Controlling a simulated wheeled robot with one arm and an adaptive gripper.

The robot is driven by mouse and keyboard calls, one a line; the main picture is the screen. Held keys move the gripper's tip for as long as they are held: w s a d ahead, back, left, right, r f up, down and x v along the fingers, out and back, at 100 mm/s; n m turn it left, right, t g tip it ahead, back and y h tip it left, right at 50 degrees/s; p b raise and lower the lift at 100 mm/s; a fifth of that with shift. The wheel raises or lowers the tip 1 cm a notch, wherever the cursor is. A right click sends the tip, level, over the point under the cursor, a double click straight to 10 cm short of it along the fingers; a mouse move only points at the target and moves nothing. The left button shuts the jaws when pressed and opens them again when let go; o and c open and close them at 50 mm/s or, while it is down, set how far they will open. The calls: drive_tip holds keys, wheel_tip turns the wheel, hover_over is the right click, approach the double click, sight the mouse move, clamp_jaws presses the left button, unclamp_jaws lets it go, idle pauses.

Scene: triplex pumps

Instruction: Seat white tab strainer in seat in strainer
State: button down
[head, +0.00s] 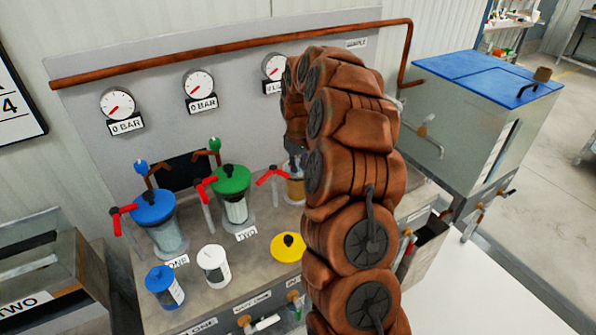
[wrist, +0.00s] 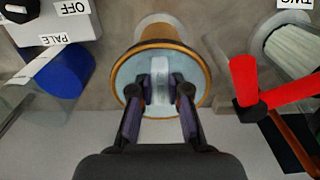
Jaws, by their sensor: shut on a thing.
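In the wrist view, my gripper (wrist: 161,92) is shut on the white tab (wrist: 160,67) of the strainer, with one finger on each side. The tab is over the middle of a pale blue round face inside the amber-rimmed strainer housing (wrist: 206,75). The fingers hide part of that face, and I cannot tell how deep the held strainer sits. In the head view, the amber housing (head: 295,190) stands lidless, third in the row, with my gripper (head: 296,155) right above it. My arm hides part of it.
Strainers with a blue lid (head: 153,207) and a green lid (head: 231,180) stand to the left, with red handles beside them. A yellow lid (head: 288,247), a white canister (head: 213,264) and a blue canister (head: 163,285) are on the bench front. A red handle (wrist: 247,85) is close right of my gripper.

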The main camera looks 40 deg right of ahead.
drive_tip(key=shift+f, duration=0.65)
drive_tip(key=shift+f, duration=0.1)
drive_tip(key=c, duration=1.4)
unclamp_jaws()
